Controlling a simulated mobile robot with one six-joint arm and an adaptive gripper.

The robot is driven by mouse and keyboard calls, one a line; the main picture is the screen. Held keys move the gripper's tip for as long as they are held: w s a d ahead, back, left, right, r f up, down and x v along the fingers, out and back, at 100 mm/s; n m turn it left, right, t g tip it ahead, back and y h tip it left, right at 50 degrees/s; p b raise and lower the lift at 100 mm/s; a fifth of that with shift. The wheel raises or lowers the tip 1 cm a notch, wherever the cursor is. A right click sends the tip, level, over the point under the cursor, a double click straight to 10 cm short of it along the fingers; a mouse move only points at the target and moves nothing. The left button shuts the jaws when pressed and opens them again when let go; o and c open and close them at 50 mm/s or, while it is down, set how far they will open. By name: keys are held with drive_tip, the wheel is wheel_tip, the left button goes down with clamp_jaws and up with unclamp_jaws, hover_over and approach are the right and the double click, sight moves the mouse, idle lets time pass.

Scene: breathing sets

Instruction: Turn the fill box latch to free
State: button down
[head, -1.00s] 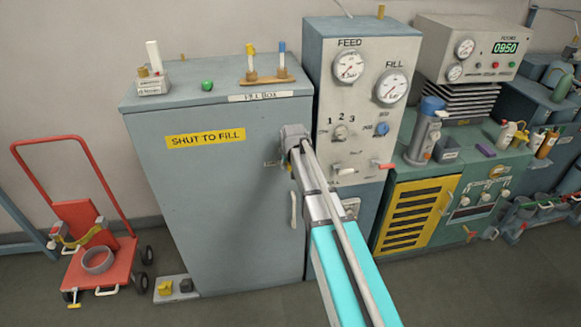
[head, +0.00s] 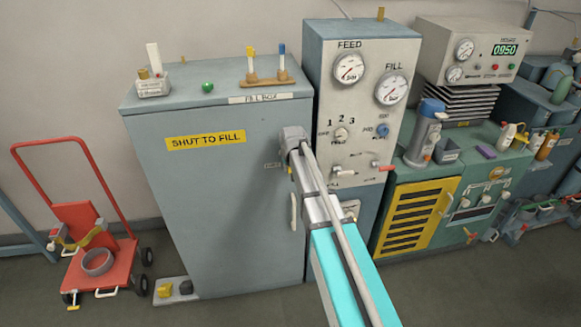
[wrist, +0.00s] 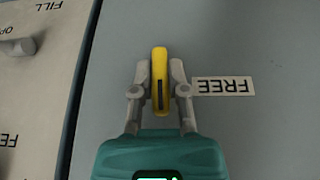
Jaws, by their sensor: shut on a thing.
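The fill box (head: 215,215) is the large grey cabinet at centre-left in the head view, with a yellow "SHUT TO FILL" label. In the wrist view its latch is a yellow bar (wrist: 160,70), standing upright in the picture. A "FREE" label (wrist: 223,86), seen upside down, lies to the right of the bar. My gripper (wrist: 160,85) has one finger on each side of the bar and is shut on it. In the head view my arm's end hides most of the latch; a small yellow bit (head: 290,171) shows beside it.
A pale door handle (head: 294,211) is below my gripper. The gauge panel (head: 350,110) with knobs stands close on the right. A red hand cart (head: 90,250) stands on the floor at left. Bottles and a stand with pegs (head: 266,77) are on top of the box.

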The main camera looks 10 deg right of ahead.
drive_tip(key=shift+h, duration=0.3)
drive_tip(key=h+b, duration=0.1)
drive_tip(key=h, duration=0.1)
drive_tip(key=n+h+b, duration=0.1)
drive_tip(key=shift+a+f+h, duration=0.1)
drive_tip(key=shift+f+h, duration=0.1)
drive_tip(key=shift+h, duration=0.2)
drive_tip(key=h+b, duration=0.3)
drive_tip(key=shift+f+n+h+b, duration=0.2)
drive_tip(key=shift+n+h+b, duration=0.2)
drive_tip(key=n+h+b, duration=0.1)
drive_tip(key=h+b, duration=0.2)
drive_tip(key=b, duration=0.1)
drive_tip(key=t+h+b, duration=0.1)
drive_tip(key=h+b, duration=0.1)
drive_tip(key=b, duration=0.2)
drive_tip(key=shift+n+h, duration=0.4)
drive_tip(key=t+h+b, duration=0.1)
drive_tip(key=h+b, duration=0.1)
drive_tip(key=b, duration=0.1)
drive_tip(key=shift+r+n, duration=0.1)
drive_tip(key=shift+n, duration=0.2)
drive_tip(key=shift+r+b, duration=0.1)
drive_tip(key=shift+b, duration=0.2)
drive_tip(key=shift+r+h, duration=0.1)
drive_tip(key=shift+h, duration=0.2)
drive_tip(key=c, duration=0.6)
unclamp_jaws()
drive_tip(key=shift+c, duration=0.2)
